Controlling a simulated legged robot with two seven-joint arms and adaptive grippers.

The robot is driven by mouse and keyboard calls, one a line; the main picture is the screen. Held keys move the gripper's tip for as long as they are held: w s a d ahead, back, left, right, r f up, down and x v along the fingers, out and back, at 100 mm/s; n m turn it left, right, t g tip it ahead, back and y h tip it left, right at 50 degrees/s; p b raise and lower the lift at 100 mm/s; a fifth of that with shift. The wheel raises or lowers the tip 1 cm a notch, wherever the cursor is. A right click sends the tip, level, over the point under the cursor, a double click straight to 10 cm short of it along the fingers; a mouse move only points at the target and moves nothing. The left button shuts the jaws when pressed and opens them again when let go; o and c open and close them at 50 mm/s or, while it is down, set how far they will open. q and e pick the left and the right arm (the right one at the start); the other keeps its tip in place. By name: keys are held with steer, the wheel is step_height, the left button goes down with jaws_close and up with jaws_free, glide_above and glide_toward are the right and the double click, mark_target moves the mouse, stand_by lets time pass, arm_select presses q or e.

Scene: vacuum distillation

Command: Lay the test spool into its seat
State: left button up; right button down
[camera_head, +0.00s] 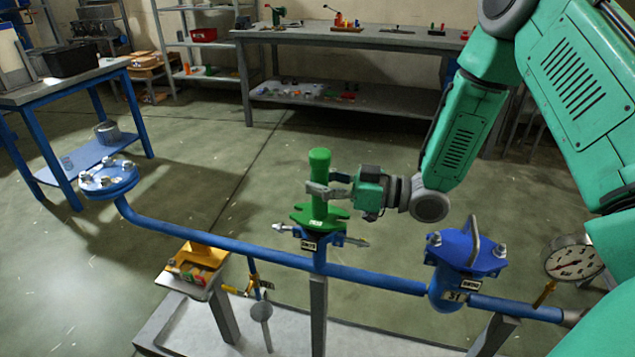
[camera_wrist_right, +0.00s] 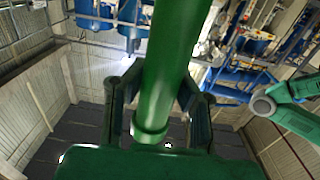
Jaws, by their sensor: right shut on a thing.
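The green test spool (camera_head: 319,168) stands upright at the middle of the head view, with a wide green flange at its lower end. My right gripper (camera_head: 322,188) is shut on its upright tube, above the flange. The blue seat (camera_head: 318,237) is on the pipe directly below the flange, with a bolt sticking out on each side. I cannot tell whether flange and seat touch. In the right wrist view the green tube (camera_wrist_right: 165,75) runs between the two fingers and hides much of the middle. My left gripper is not in view.
The blue pipe (camera_head: 230,243) runs left to a round bolted flange (camera_head: 109,178). On the right are a blue filter housing (camera_head: 461,262) with a handle and a pressure gauge (camera_head: 572,260). A yellow holder (camera_head: 197,262) stands at lower left. A blue table (camera_head: 75,85) is farther left.

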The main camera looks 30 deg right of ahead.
mark_target(318, 151)
steer(key=shift+f+b, duration=0.4)
steer(key=shift+f, duration=0.25)
stand_by(0.6)
steer(key=c, duration=1.3)
jaws_free()
steer(key=shift+o, duration=0.2)
step_height(318, 151, up, 10)
steer(key=shift+f, duration=0.1)
